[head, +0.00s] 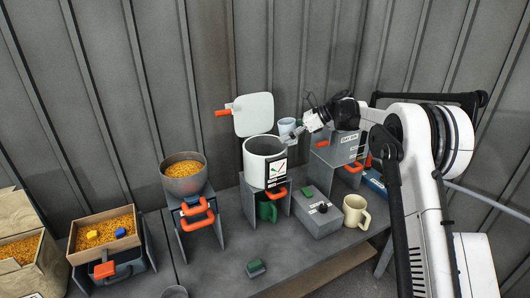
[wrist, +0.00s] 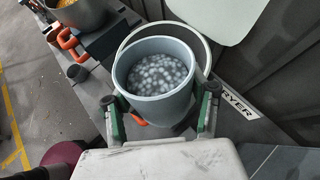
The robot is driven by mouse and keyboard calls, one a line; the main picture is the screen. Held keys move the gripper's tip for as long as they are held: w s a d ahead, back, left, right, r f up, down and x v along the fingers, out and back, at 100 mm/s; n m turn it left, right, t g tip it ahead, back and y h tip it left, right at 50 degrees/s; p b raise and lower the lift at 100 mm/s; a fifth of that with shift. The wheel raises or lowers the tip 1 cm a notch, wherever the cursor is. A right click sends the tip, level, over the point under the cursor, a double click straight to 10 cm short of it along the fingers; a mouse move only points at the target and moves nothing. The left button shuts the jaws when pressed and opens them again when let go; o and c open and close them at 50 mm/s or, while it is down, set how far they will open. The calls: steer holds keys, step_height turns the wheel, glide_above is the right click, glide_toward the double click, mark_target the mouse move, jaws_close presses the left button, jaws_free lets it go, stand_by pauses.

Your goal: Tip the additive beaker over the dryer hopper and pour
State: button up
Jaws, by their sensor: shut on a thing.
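The light blue-grey additive beaker (head: 287,126) is held by my gripper (head: 298,131), just right of and behind the dryer hopper's rim in the head view. In the wrist view the beaker (wrist: 152,104) sits between the two fingers of my gripper (wrist: 160,100), and many whitish pellets (wrist: 158,74) lie inside it. It looks about upright. The dryer hopper (head: 257,160) is a white cylinder with an open top and a dark label. In the wrist view its pale rim (wrist: 166,24) shows behind the beaker, which hides most of its opening.
The hopper's pale lid (head: 253,114) stands open behind it. A grey bowl of yellow pellets (head: 184,177) stands left. A grey control box (head: 318,213), a cream mug (head: 355,212) and a grey box (head: 338,148) stand right.

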mark_target(287, 126)
steer(key=shift+r+p, duration=0.7)
steer(key=shift+r, duration=0.85)
